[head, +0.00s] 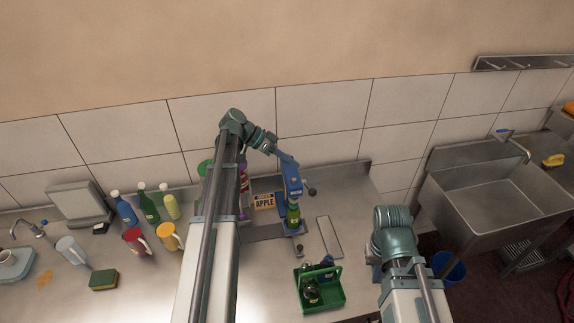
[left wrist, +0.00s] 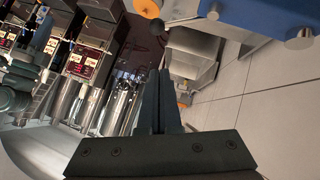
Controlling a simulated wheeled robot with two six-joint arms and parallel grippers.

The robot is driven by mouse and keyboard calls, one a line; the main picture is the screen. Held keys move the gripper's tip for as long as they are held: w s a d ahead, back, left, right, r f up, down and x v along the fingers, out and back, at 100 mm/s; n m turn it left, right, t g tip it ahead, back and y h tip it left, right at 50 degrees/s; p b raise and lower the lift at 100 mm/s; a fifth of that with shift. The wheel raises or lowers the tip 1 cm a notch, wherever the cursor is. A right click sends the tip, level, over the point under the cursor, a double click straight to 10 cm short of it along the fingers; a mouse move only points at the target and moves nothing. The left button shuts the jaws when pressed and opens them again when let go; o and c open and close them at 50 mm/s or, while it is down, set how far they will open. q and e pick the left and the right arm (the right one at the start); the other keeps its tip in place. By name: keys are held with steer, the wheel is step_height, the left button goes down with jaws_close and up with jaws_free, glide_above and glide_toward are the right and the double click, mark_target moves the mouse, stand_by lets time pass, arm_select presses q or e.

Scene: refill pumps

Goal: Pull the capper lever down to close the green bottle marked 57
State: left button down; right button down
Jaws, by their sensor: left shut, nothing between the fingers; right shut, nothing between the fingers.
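The blue capper (head: 291,183) stands on the steel counter by the tiled wall. A green bottle (head: 293,217) with a yellow label stands upright under its head; its number is too small to read. A dark lever knob (head: 310,190) sticks out to the right of the capper head. My left gripper (head: 283,156) is at the top of the capper, partly lost against it. My right gripper is out of view.
A green crate (head: 322,303) with bottles stands in front of the capper. An APPLE sign (head: 264,201) is left of it, and a flat grey plate (head: 329,236) right. A sink (head: 500,190) is at right.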

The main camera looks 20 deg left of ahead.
mark_target(312, 190)
arm_select(q)
steer(key=d+f+b, duration=0.5)
steer(key=f+b, duration=0.1)
steer(key=f, duration=0.1)
steer(key=shift+d, duration=0.2)
steer(key=shift+s, duration=0.1)
steer(key=shift+s+d+f+t+b, duration=0.25)
steer(key=shift+s+f+t+b, duration=0.05)
steer(key=shift+s+f, duration=0.2)
step_height(312, 190, down, 12)
steer(key=s+d+m+t+y+b, duration=0.1)
steer(key=s+m+t+y+b, duration=0.1)
steer(key=b, duration=1)
steer(key=shift+s+d+m+t+y, duration=0.4)
steer(key=shift+m+t+y, duration=0.3)
steer(key=shift+t, duration=0.4)
steer(key=shift+f, duration=0.1)
